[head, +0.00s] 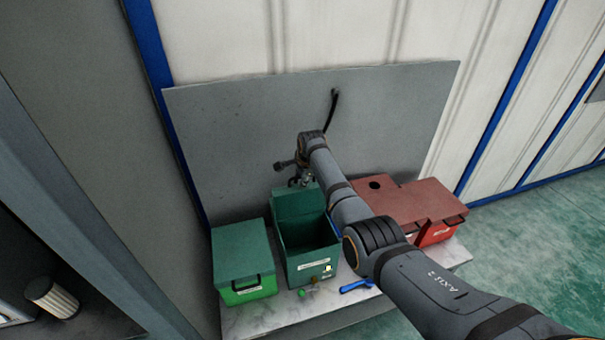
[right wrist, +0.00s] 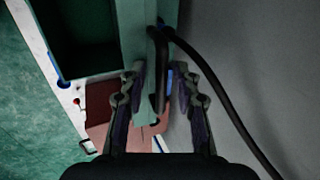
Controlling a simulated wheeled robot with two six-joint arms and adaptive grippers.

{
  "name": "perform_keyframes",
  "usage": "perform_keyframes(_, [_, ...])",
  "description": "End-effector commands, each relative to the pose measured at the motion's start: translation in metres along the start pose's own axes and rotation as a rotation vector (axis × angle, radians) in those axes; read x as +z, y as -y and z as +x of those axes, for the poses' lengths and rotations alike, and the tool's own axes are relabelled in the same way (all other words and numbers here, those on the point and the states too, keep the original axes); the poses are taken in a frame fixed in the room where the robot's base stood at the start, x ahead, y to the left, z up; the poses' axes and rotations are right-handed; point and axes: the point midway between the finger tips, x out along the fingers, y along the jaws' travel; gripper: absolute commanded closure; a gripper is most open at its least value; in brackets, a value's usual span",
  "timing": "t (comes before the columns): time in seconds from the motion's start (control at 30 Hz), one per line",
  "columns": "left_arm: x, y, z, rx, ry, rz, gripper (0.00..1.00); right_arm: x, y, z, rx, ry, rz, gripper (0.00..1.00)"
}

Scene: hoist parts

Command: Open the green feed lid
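A dark green box (head: 312,260) stands open in the middle of the light bench, with its green lid (head: 298,203) raised at the back. The lid's edge also shows in the right wrist view (right wrist: 140,30), with a dark handle (right wrist: 158,75) on it. My right gripper (head: 302,181) is at the raised lid. In the right wrist view its fingers (right wrist: 158,80) are spread on both sides of the handle, with gaps visible. A second green box (head: 247,291), to the left, has its lid (head: 241,250) down. My left gripper is not in view.
A red box (head: 435,234) with a brown-red lid stands at right, partly behind my arm. A blue tool (head: 356,286) and small parts lie at the bench front. A grey panel (head: 240,130) stands behind. A black cable (right wrist: 215,85) runs beside the gripper.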

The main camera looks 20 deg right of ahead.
Motion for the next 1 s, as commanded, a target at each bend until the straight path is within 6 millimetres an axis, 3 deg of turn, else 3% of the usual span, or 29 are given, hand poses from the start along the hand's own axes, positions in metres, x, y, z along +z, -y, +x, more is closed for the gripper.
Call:
perform_keyframes(0.17, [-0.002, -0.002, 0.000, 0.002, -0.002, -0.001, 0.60, 0.000, 0.000, -0.021, -0.004, 0.000, 0.000, 0.68])
perform_keyframes(0.4, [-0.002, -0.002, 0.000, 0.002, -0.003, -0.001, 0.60, 0.000, 0.001, -0.078, -0.007, 0.000, 0.000, 0.68])
perform_keyframes(0.6, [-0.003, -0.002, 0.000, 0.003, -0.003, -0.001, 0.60, 0.000, 0.000, -0.110, -0.004, 0.000, 0.000, 0.68])
perform_keyframes(1.0, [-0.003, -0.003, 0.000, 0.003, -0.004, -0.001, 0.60, 0.000, -0.001, -0.118, -0.002, 0.000, -0.002, 0.68])
